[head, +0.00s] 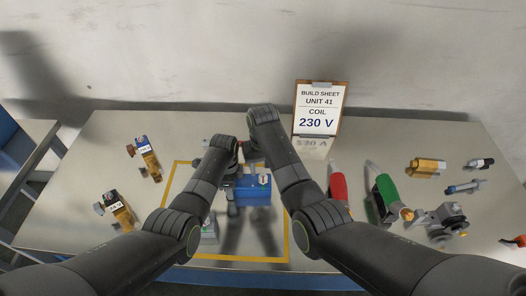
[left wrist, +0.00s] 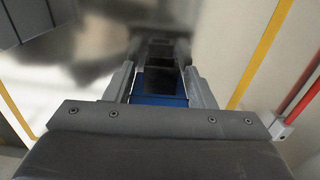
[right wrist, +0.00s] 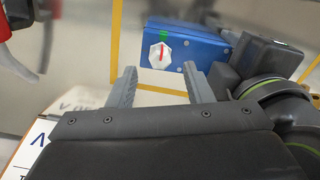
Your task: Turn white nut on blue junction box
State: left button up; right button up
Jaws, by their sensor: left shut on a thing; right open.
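The blue junction box (head: 258,192) is inside the yellow outline on the table. In the right wrist view the box (right wrist: 208,50) carries a white hexagonal nut (right wrist: 159,55) with a red line on it, roughly upright. A green mark (right wrist: 163,36) is on the box just above the nut. My right gripper (right wrist: 159,70) is open, its fingertips to either side of the nut and apart from it in the picture. My left gripper (left wrist: 160,82) is shut on the box, whose blue body (left wrist: 160,99) shows between its fingers.
A build sheet (head: 320,108) reading "COIL 230 V" stands at the back. Red (head: 338,187) and green (head: 386,191) handled tools stand right of my right arm. Loose parts (head: 427,167) lie farther right. Yellow-bodied parts (head: 151,167) lie left.

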aim_at(263, 175)
notch_tip(263, 175, up, 9)
jog(key=shift+f, duration=0.2)
dwell(0.3)
pick_arm(q)
jog(key=o, duration=1.2)
